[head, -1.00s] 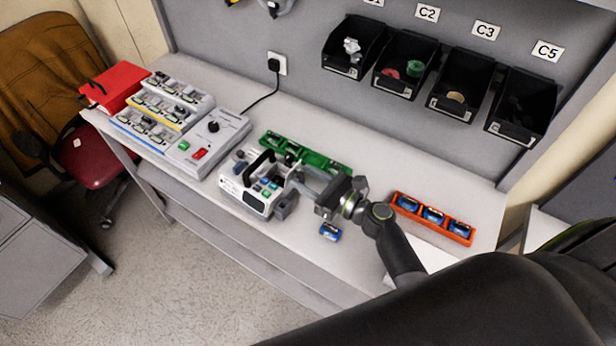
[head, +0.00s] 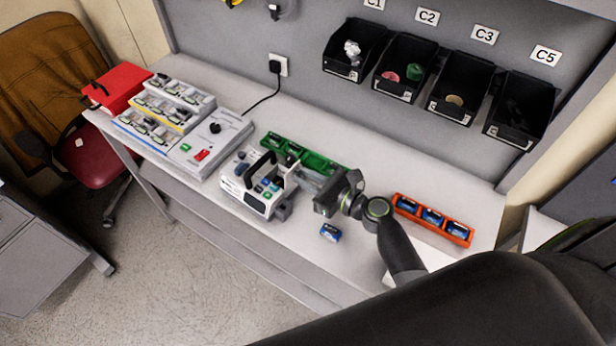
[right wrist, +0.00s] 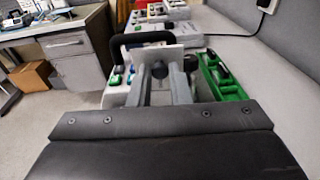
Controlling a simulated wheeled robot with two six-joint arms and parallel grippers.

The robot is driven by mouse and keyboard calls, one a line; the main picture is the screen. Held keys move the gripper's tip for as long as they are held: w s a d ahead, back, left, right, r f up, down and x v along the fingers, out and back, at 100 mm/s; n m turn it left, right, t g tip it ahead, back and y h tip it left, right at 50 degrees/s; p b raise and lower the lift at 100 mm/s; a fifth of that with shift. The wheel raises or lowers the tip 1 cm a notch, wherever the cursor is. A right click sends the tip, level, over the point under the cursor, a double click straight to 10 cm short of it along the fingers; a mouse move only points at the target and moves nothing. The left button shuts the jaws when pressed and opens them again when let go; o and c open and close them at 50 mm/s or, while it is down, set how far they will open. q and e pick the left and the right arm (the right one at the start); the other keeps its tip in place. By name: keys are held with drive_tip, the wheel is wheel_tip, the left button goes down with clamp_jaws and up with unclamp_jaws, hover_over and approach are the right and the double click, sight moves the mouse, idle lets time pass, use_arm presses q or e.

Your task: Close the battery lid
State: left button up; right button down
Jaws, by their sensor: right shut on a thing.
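The white infusion pump (head: 262,200) with a black handle stands on the bench in the head view. The battery lid (head: 291,172) looks like a pale upright plate at the pump's right side; it also shows in the right wrist view (right wrist: 150,58). My right gripper (head: 304,181) reaches in from the right and is shut on the lid. In the right wrist view its two grey fingers (right wrist: 168,75) meet the plate, partly hiding the pump. The lid's hinge is too small to make out. My left gripper is not in view.
A blue battery (head: 330,232) lies on the bench below my right gripper. An orange tray (head: 471,241) with blue batteries is to the right. A green tray (head: 318,162) lies behind the pump, and a grey tester box (head: 226,131) is left of it.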

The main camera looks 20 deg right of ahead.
sight(294, 167)
drive_tip(key=shift+w+a+r+g+h+p, duration=0.2)
drive_tip(key=shift+w+r+g+h+p, duration=0.15)
drive_tip(key=shift+r+g+h+p, duration=0.3)
drive_tip(key=shift+w+a+g+h, duration=0.25)
drive_tip(key=shift+w+g, duration=0.1)
drive_tip(key=shift+g, duration=0.4)
drive_tip(key=g+h, duration=0.1)
drive_tip(key=w+a+g, duration=0.1)
drive_tip(key=shift+w+r+g+h, duration=0.3)
drive_tip(key=shift+r+g+h, duration=0.05)
drive_tip(key=shift+g+h, duration=0.05)
drive_tip(key=shift+w+a+f+g+h+b, duration=0.2)
drive_tip(key=shift+w+a+f+g+h, duration=0.35)
drive_tip(key=shift+w+g+h, duration=0.8)
drive_tip(key=shift+w+a+f+g+h+b, duration=0.3)
drive_tip(key=shift+a+g+h, duration=0.55)
drive_tip(key=shift+g, duration=1.15)
drive_tip(key=shift+w+a+f+g+h+b, duration=0.1)
drive_tip(key=shift+w+a+f+g+h, duration=0.4)
drive_tip(key=shift+w+g+h, duration=0.7)
drive_tip(key=shift+s+f+g, duration=0.1)
drive_tip(key=shift+s+g, duration=0.2)
drive_tip(key=shift+g, duration=0.35)
drive_tip(key=c, duration=1.3)
unclamp_jaws()
